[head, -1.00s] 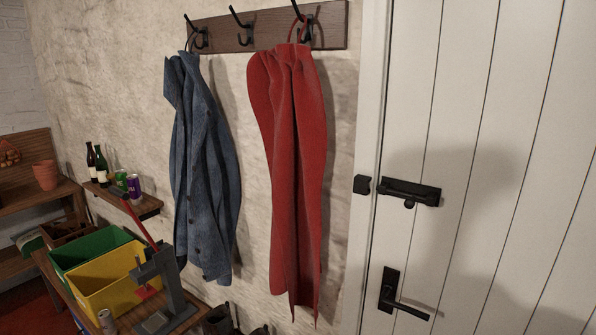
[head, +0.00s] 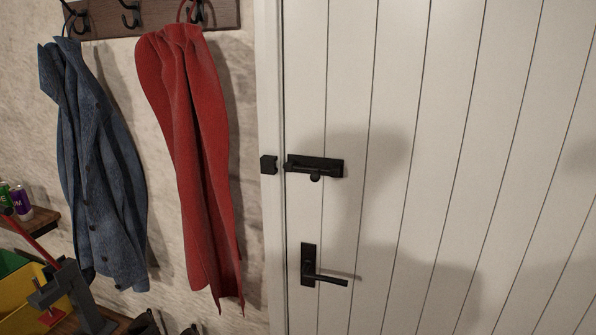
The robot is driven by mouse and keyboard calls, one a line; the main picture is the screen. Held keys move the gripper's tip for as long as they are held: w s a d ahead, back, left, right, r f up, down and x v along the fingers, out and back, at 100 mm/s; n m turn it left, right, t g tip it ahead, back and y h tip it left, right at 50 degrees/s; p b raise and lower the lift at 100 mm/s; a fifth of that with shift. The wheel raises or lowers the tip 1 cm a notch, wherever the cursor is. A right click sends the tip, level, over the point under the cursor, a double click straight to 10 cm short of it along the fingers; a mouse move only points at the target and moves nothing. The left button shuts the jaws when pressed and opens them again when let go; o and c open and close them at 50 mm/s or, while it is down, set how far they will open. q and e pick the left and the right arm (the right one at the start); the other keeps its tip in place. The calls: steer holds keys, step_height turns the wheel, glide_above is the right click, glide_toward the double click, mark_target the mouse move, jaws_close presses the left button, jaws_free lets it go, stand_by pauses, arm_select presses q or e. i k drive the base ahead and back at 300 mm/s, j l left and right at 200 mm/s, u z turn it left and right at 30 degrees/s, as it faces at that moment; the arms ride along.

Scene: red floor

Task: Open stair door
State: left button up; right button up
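The white plank door (head: 440,150) fills the right half of the head view and looks shut in its frame. A black slide bolt (head: 316,166) is mounted on the door's left side. Its black catch (head: 268,165) sits on the door frame, with a small gap visible between bolt and catch. Below the bolt, a black lever handle (head: 322,277) points to the right on its upright plate. Neither of my grippers is in view. Soft shadows fall on the door.
A red cloth (head: 195,160) and a blue denim jacket (head: 95,165) hang from a wooden hook rack (head: 150,18) left of the door. At the lower left are a yellow bin (head: 25,303), a grey press-like tool (head: 72,295) and a small shelf (head: 38,222) with cans.

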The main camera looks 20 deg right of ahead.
mark_target(456, 139)
steer(key=z, duration=1.4)
